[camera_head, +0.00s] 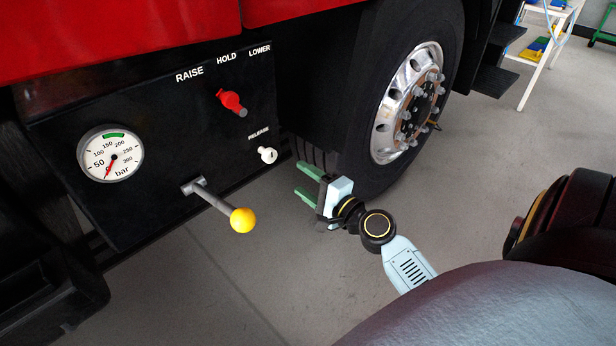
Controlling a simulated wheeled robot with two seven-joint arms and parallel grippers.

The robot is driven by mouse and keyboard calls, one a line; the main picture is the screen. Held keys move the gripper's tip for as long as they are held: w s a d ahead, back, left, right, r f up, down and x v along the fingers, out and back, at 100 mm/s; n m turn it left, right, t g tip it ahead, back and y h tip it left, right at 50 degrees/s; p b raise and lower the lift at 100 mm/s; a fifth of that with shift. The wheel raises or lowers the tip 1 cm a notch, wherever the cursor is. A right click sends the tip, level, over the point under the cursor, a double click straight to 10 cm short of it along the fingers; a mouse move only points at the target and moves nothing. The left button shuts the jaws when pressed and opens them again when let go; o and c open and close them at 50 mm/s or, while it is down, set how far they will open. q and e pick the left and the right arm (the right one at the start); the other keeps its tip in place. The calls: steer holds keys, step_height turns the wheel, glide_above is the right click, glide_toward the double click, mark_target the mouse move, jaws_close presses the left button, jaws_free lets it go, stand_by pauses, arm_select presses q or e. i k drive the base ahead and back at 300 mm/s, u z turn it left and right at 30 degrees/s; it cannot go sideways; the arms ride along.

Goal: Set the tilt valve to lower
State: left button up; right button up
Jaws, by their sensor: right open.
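The tilt valve (230,100) is a red knob with a grey tip on the black panel (150,205). It sits below the white words RAISE, HOLD and LOWER, nearest under HOLD. Its exact setting is hard to tell from this angle. My right gripper (304,182) has green fingers that stand apart and are empty. It is below and to the right of the valve, in front of the panel's right edge, apart from the valve and pointing left. My left gripper does not show.
A pressure gauge (110,154) is on the panel's left, its red needle near zero. A white RELEASE knob (267,155) lies between the valve and my right gripper. A pump lever with a yellow ball (242,220) sticks out below. A truck wheel (408,100) stands right.

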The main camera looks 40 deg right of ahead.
mark_target(230, 99)
steer(key=k, duration=1)
